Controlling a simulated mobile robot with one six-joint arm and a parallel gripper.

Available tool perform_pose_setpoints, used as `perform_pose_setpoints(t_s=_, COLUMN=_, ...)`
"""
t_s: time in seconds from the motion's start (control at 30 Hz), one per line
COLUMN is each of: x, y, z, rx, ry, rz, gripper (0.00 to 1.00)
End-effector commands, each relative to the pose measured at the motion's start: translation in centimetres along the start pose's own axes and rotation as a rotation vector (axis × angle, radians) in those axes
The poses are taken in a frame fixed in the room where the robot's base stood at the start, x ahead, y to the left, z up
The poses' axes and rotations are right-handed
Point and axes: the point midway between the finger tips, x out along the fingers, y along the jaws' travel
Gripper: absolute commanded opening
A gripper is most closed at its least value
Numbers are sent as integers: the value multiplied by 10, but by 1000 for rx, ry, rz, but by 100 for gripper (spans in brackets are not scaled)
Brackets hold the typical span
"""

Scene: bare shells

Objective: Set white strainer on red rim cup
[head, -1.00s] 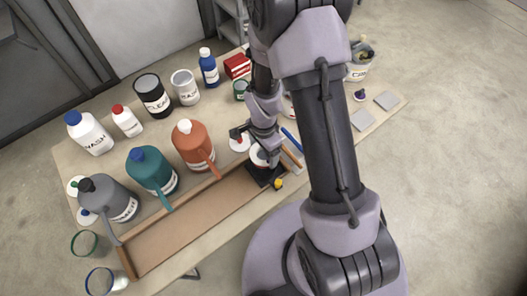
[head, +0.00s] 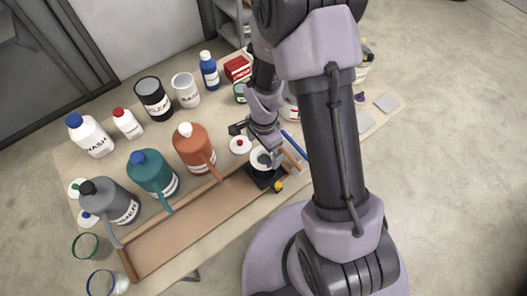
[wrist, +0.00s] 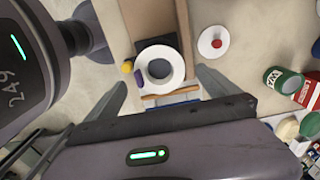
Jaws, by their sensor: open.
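A white ring-shaped piece with a grey centre, which looks like the white strainer (wrist: 160,68), sits over a black square base (wrist: 181,45) in the wrist view. In the head view the white strainer (head: 259,164) shows under my gripper, at the right end of the wooden tray. My gripper (wrist: 160,77) is open. Its fingers are to either side of the strainer in the wrist picture, with gaps between; the height above it is hard to judge. I cannot make out a red-rimmed cup. Cups with a green rim (head: 85,245) and a blue rim (head: 100,283) stand at lower left.
A white lid with a red knob (head: 240,145) lies beside my gripper. An orange jug (head: 193,148), a teal jug (head: 151,173) and a grey jug (head: 107,200) line the wooden tray (head: 185,228). Bottles and cans stand behind. My arm hides part of the table's right side.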

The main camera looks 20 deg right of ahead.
Motion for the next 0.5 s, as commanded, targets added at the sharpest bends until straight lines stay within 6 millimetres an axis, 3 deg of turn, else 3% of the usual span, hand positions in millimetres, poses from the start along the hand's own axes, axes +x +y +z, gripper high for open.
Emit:
perform_pose_setpoints(t_s=0.03, x=-20, y=-1, z=0, rx=1, ry=1, rz=-5, gripper=100)
perform_pose_setpoints(t_s=0.1, x=-39, y=-1, z=0, rx=0, ry=2, rz=-5, gripper=100)
perform_pose_setpoints(t_s=0.4, x=-92, y=-1, z=0, rx=-18, ry=3, rz=-16, gripper=100)
perform_pose_setpoints(t_s=0.47, x=-118, y=-2, z=2, rx=-66, ry=10, rz=-52, gripper=100)
perform_pose_setpoints(t_s=0.5, x=-142, y=0, z=4, rx=-117, ry=17, rz=-88, gripper=100)
